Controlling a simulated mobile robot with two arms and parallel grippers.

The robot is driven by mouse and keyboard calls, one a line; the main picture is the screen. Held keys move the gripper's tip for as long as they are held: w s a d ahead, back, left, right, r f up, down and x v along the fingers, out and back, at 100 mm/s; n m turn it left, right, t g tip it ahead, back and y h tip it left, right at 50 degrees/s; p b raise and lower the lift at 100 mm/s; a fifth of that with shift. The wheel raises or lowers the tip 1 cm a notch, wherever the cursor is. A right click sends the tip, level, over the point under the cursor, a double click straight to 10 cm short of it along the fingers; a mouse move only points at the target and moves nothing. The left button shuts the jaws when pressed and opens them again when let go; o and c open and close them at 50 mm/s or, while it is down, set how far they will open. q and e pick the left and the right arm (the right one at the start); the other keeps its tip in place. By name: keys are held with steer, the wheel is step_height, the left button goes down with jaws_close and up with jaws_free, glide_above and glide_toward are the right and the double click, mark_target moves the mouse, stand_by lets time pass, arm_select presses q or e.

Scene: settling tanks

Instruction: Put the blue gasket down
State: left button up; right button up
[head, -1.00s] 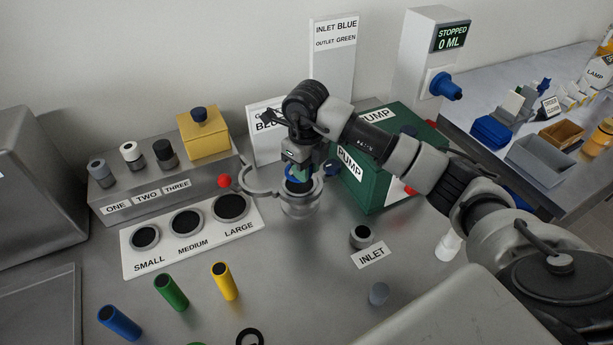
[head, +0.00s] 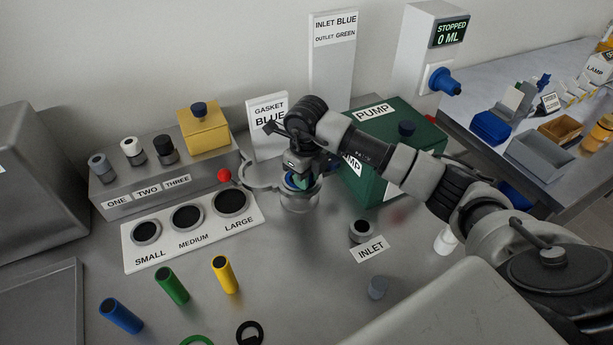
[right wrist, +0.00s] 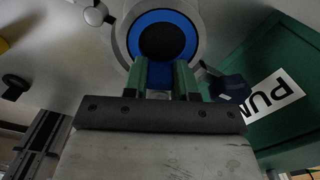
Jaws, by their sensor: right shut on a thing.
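The blue gasket (right wrist: 188,35) is a flat ring around a dark opening. In the right wrist view it lies within the rim of a round grey housing (right wrist: 123,35). In the head view the housing (head: 300,203) stands at the middle, with the gasket (head: 288,182) partly hidden by my right gripper (head: 300,182). That gripper's green fingers (right wrist: 167,80) are shut on the gasket at its near edge, with a bit of blue between them. Whether the gasket rests fully on its seat I cannot tell. My left gripper is not in view.
The green pump (head: 392,165) stands close right of the gripper. A hinged ring with a red knob (head: 225,175) lies open left of the housing. The inlet fitting (head: 361,231) is in front. A size board (head: 160,222) and coloured tubes (head: 172,286) are at left.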

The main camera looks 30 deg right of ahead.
steer(key=o, duration=0.8)
steer(key=shift+s+f, duration=0.2)
steer(key=shift+f, duration=0.35)
steer(key=shift+o, duration=0.2)
steer(key=shift+r+p, duration=0.3)
steer(key=shift+o, duration=0.3)
steer(key=shift+w+r+p, duration=0.1)
steer(key=shift+r+p, duration=0.45)
steer(key=r+b, duration=0.1)
steer(key=w+r, duration=0.1)
steer(key=shift+r+b, duration=0.35)
step_height(320, 180, up, 9)
steer(key=b, duration=0.1)
steer(key=shift+s+r, duration=0.15)
steer(key=shift+s, duration=0.25)
